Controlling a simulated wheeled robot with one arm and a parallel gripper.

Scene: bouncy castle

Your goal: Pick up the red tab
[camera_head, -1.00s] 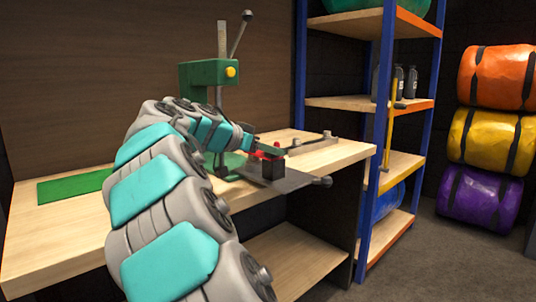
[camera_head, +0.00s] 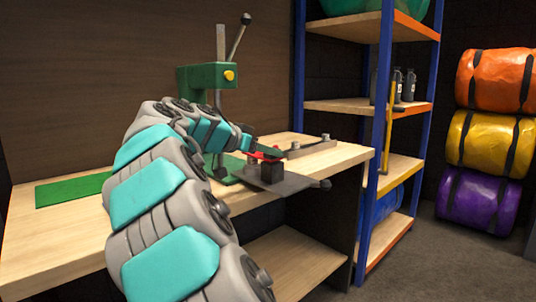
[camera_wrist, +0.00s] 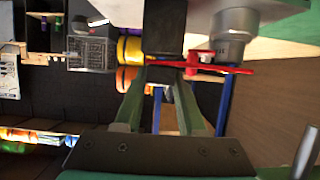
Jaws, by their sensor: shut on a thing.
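The red tab (camera_head: 268,153) shows as a small flat red shape at my gripper, over the work table. In the wrist view the tab (camera_wrist: 222,68) is a thin red strip lying across the tips of my fingers and reaching out to the right. My gripper (camera_wrist: 165,72) is shut on the tab, with its two green fingers closing in towards it. In the head view my gripper (camera_head: 258,151) is small and partly hidden by my wrist. A dark block (camera_head: 271,172) is just below the tab; I cannot tell whether they touch.
A green lever press (camera_head: 208,77) stands on the wooden table (camera_head: 70,240) beside my arm. A grey metal plate (camera_head: 296,182) juts past the table's front edge. A blue-framed shelf (camera_head: 362,105) stands to the right. A green mat (camera_head: 75,189) lies at the left.

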